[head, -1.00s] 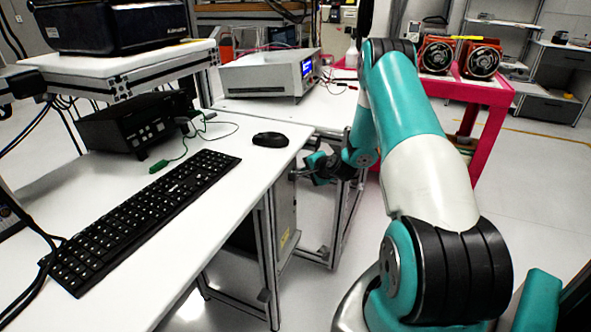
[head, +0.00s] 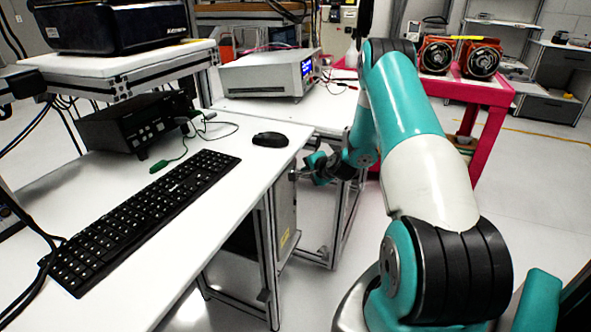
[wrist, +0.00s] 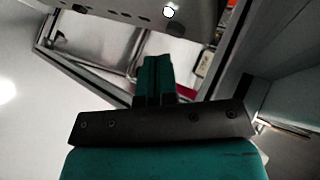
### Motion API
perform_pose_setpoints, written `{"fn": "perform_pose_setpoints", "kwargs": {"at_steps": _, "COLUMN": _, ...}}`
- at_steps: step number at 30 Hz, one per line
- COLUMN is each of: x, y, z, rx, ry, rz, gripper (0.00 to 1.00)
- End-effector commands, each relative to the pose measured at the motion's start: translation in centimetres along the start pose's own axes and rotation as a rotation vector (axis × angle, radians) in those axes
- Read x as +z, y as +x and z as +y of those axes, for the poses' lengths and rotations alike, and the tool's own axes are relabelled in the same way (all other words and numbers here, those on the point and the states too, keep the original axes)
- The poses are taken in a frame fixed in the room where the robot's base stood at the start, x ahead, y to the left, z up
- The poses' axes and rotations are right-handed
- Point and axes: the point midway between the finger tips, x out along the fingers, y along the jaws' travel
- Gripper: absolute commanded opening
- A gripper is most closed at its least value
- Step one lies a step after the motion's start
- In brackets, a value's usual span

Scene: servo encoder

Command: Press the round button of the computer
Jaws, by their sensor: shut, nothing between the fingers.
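The computer (head: 285,212) is a grey metal tower under the front end of the white desk, partly hidden by the desk frame. In the wrist view its grey panel (wrist: 118,8) crosses the top edge. A round button (wrist: 168,11), bright white with a dark rim, shows on that panel. My gripper (wrist: 155,60) is shut and empty, its teal fingers together. In the wrist picture the fingertips lie below the button and slightly left, with a visible gap between them. In the head view my gripper (head: 297,175) is beside the desk edge near the computer, and the button cannot be made out.
The white desk (head: 220,225) bears a black keyboard (head: 150,215) and a mouse (head: 270,139) above the computer. Metal frame legs (head: 268,260) stand close to the tower. A red cart (head: 490,120) stands behind my arm. Open floor (head: 345,225) lies right of the desk.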

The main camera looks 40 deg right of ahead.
Motion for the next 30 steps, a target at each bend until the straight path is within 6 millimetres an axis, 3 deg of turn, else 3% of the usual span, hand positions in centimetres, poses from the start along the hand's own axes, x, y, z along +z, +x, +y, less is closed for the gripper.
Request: {"fn": "perform_pose_setpoints", "kwargs": {"at_steps": 30, "x": 0.66, "y": 0.89, "z": -0.65, "rx": 0.000, "ry": 0.000, "rz": 0.000, "gripper": 0.00}}
